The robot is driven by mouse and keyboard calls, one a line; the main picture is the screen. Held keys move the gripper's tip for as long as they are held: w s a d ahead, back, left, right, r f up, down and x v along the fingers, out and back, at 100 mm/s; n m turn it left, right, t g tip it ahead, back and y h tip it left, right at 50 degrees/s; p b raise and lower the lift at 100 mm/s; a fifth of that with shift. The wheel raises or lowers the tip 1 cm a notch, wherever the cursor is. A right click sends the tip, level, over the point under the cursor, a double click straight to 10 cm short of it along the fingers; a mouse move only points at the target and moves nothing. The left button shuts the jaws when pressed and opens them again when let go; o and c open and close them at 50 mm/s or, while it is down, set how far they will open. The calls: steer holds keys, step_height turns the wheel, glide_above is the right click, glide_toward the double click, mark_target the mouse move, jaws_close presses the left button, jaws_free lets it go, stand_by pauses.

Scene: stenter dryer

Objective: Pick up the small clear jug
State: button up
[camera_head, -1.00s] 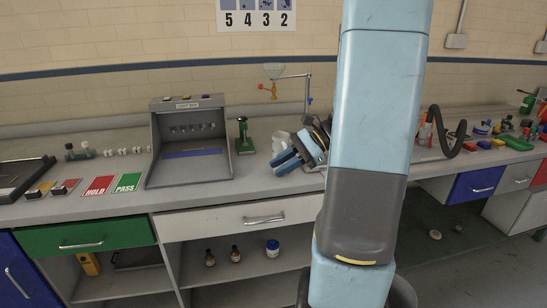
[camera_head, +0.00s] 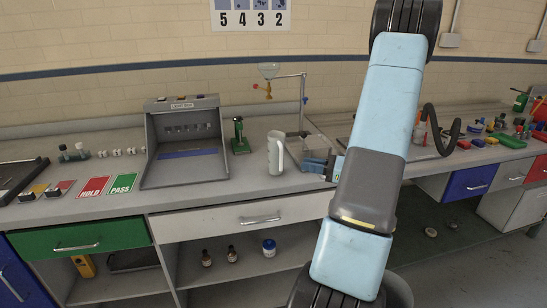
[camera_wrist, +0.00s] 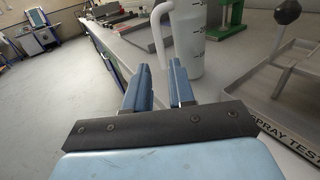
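The small clear jug (camera_head: 276,155) stands upright on the grey bench, right of the green stand, and looks whitish with its handle on the right. In the wrist view the jug (camera_wrist: 188,38) stands just beyond the fingertips, its handle on the left side, with dark measuring marks on its body. My gripper (camera_head: 304,164) is to the right of the jug, low over the bench, fingers towards it. In the wrist view my gripper (camera_wrist: 159,67) is open, with the handle's lower end showing between the fingertips. Whether they touch is not clear.
A grey spray test tray (camera_wrist: 283,110) lies close on the right in the wrist view. A green stand (camera_head: 240,138) and the light box (camera_head: 186,150) are left of the jug. A funnel stand (camera_head: 302,100) rises behind. The bench front edge is near.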

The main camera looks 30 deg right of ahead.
mark_target(277, 156)
steer(key=x, duration=1)
steer(key=shift+w+a, duration=0.1)
steer(key=shift+w, duration=0.15)
jaws_close()
